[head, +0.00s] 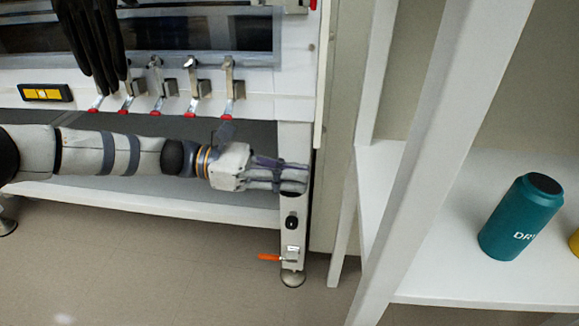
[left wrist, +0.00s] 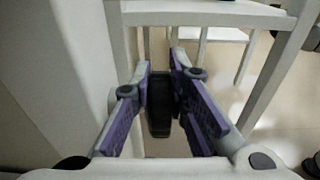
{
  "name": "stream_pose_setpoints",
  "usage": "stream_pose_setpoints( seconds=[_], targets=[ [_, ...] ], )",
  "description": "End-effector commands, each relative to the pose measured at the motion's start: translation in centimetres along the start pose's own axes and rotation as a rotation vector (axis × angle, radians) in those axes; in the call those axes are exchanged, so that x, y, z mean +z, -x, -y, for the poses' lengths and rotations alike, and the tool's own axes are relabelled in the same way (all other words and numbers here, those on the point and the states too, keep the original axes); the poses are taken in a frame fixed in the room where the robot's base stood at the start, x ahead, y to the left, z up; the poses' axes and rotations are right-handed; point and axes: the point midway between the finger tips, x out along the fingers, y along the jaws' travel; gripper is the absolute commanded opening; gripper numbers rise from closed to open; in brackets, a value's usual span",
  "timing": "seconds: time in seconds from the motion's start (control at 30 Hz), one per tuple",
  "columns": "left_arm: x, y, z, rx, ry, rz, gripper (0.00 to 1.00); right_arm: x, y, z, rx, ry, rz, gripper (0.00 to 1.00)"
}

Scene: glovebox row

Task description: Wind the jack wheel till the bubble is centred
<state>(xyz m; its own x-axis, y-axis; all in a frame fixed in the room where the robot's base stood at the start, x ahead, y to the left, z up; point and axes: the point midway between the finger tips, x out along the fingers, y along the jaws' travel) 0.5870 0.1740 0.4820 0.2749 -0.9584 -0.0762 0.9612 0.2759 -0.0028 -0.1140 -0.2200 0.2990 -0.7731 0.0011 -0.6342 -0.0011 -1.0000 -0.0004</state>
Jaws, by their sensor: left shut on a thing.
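My left gripper (head: 292,176) reaches across from the left to the glovebox's right front leg (head: 296,240). In the left wrist view its purple-padded fingers (left wrist: 160,95) are closed on a dark, narrow piece (left wrist: 160,118), which looks like the jack wheel seen edge-on. In the head view the fingers hide most of the wheel. The spirit level (head: 45,92), a black bar with a yellow vial, is on the glovebox front at upper left. Its bubble is too small to place. My right gripper is not in view.
An orange lever (head: 269,257) and a black knob (head: 292,221) are on the leg below my gripper. Several red-tipped clamps (head: 194,88) and a black glove (head: 97,45) hang above my arm. A white shelf at right bears a teal canister (head: 521,217).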

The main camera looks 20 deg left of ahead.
Motion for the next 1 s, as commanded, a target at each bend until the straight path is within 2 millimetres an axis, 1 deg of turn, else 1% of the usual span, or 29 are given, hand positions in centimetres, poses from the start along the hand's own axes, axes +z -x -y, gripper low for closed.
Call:
stream_pose_setpoints(
  seconds=[0.03,0.1,0.2,0.37,0.53,0.57,0.6,0.87,0.93,1.0],
  targets=[
    [1.2,0.0,0.1,0.000,-0.010,-0.043,0.00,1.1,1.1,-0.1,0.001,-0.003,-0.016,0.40],
    [1.2,-0.2,0.1,0.000,-0.011,-0.098,0.00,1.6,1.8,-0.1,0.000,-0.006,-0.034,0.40],
    [0.9,-0.3,0.1,0.000,-0.008,-0.156,0.00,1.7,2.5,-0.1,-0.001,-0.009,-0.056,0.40],
    [0.2,-0.3,0.0,0.001,-0.006,-0.182,0.00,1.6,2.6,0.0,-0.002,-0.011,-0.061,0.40],
    [0.1,-0.3,0.0,0.001,-0.005,-0.180,0.00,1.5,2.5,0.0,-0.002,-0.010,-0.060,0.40],
    [0.1,-0.3,0.0,0.001,-0.005,-0.180,0.17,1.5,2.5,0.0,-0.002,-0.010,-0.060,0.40],
    [0.1,-0.3,0.0,0.001,-0.005,-0.180,0.23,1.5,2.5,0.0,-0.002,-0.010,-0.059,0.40],
    [0.1,-0.3,0.0,0.001,-0.004,-0.180,0.23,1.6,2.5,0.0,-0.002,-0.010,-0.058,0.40],
    [0.2,0.1,0.0,0.003,-0.005,-0.180,0.23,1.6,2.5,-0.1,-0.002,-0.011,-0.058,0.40],
    [0.4,1.2,-0.1,0.004,-0.006,-0.181,0.23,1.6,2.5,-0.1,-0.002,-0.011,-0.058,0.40]
  ],
)
